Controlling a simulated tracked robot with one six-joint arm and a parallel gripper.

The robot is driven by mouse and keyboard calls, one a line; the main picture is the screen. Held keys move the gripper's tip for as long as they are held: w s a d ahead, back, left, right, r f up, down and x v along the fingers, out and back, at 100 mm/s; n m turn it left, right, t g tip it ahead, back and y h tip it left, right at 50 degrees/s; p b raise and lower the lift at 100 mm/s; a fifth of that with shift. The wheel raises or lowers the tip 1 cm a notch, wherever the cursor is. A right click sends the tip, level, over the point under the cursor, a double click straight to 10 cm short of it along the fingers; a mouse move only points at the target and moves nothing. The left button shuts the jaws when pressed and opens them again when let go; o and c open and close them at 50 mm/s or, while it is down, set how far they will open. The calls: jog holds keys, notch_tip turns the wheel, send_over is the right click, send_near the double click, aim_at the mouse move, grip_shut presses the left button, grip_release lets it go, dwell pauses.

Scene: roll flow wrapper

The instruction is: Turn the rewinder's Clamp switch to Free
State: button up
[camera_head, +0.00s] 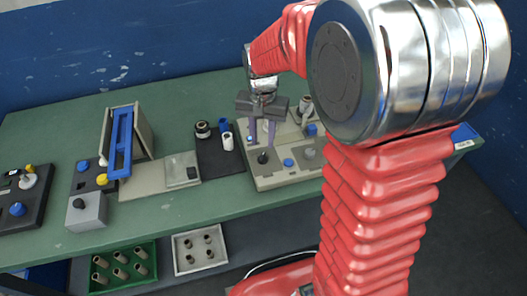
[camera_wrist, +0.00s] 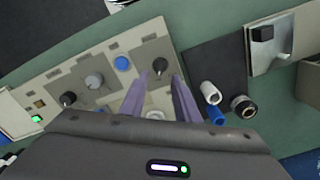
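A beige control panel (camera_head: 292,177) stands on the green table, and it fills the left half of the wrist view (camera_wrist: 112,50). A black rotary knob (camera_head: 263,157) is at the panel's front left. It also shows in the wrist view (camera_wrist: 159,66). It looks like the Clamp switch, but no label is legible. My gripper (camera_head: 262,146) has two purple fingers, spread apart and pointing down at this knob. In the wrist view my gripper (camera_wrist: 161,76) has its tips on either side of the knob, just short of it. I cannot tell whether they touch it.
A blue button (camera_wrist: 122,63), a grey knob (camera_wrist: 94,81), a second black knob (camera_wrist: 68,99) and a green-lit button (camera_wrist: 37,118) share the panel. A dark mat (camera_head: 213,160) with small rollers lies left of it. A blue-framed unit (camera_head: 121,140) stands farther left.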

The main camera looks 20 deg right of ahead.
aim_at(263, 156)
notch_tip(263, 156, down, 7)
jog(key=shift+r, duration=0.1)
dwell(0.4)
grip_shut()
jog(key=shift+d, duration=0.15)
